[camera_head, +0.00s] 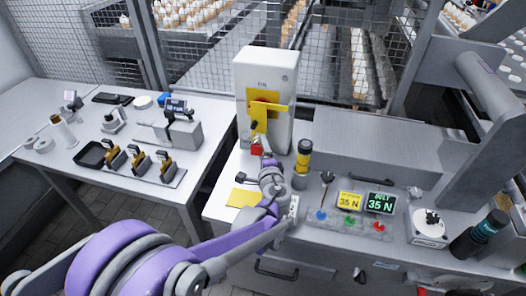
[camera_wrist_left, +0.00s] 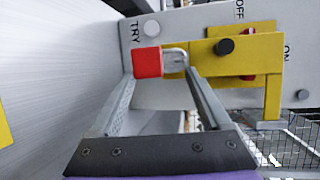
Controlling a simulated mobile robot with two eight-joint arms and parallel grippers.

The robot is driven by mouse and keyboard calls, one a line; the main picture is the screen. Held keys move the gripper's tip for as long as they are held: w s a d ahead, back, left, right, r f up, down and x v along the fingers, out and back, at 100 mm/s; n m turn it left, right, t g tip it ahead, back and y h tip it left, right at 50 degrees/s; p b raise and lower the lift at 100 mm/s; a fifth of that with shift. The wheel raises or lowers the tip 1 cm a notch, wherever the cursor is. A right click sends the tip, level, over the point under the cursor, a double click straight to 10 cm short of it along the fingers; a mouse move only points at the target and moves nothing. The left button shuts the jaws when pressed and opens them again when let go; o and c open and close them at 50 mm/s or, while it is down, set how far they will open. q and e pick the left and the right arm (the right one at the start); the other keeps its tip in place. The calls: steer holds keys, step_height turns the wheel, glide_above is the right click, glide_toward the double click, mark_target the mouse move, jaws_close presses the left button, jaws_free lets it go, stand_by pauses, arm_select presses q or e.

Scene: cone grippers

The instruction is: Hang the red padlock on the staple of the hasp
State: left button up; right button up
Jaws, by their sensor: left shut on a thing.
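The red padlock (camera_head: 257,149) is in my left gripper (camera_head: 262,148), in front of the switch box (camera_head: 284,92). In the left wrist view the red body (camera_wrist_left: 148,62) sits between the two fingertips (camera_wrist_left: 158,68). Its pale shackle (camera_wrist_left: 175,57) points right and overlaps the left end of the yellow hasp (camera_wrist_left: 228,48). I cannot tell whether the shackle passes through the staple; the staple itself is not clear. The yellow hasp (camera_head: 261,108) is on the box front, with a red part and a dark knob. My right gripper is not in view.
A yellow-and-black cylinder (camera_head: 303,156) stands close to the right of my left gripper. A yellow sheet (camera_head: 243,197) lies on the bench. Two display signs (camera_head: 381,202) and coloured buttons (camera_head: 349,222) are further right. The left table (camera_head: 75,125) holds several small devices.

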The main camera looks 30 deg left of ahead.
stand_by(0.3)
arm_select(q)
steer(key=o, duration=1.4)
